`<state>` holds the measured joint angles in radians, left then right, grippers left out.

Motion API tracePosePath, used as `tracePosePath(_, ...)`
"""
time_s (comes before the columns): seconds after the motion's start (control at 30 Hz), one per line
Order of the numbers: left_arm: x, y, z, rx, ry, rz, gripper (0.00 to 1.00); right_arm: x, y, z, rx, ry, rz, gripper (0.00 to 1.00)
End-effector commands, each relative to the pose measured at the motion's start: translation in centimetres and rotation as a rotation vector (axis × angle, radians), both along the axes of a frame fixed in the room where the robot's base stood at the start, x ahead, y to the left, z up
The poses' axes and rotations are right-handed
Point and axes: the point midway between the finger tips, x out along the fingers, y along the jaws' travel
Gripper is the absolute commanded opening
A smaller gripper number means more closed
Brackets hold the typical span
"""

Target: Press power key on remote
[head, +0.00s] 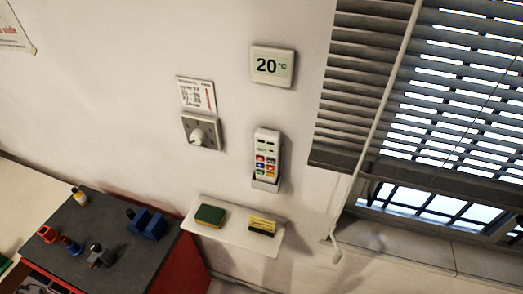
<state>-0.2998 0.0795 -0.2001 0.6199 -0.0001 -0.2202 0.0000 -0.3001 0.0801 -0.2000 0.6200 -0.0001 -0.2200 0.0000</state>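A white remote (267,155) with several coloured keys sits upright in a wall holder (266,185), right of a dial and above a small shelf. Its keys are too small for me to tell which one is the power key. Neither of my grippers shows in the head view.
A white shelf (236,233) below holds a sponge (210,215) and a yellow-black block (262,226). Window blinds (365,75) and a rod (375,120) are at right.

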Motion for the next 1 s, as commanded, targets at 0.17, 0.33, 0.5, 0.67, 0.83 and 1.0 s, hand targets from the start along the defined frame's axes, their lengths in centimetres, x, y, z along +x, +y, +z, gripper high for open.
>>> tracePosePath(0.17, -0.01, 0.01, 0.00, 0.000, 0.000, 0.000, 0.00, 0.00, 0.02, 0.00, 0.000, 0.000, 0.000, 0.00)
tracePosePath(0.33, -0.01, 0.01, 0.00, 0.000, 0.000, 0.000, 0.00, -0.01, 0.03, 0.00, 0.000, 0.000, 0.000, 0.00)
tracePosePath(0.5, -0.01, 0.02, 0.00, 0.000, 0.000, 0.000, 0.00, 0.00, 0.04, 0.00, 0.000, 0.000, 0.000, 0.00)
tracePosePath(0.67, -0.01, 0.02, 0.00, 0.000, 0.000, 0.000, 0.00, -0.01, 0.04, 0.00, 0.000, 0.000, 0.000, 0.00)
tracePosePath(0.83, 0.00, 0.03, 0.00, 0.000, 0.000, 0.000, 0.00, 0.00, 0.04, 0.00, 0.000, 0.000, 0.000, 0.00)
tracePosePath(1.0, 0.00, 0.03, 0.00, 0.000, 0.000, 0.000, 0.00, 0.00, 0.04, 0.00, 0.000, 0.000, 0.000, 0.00)
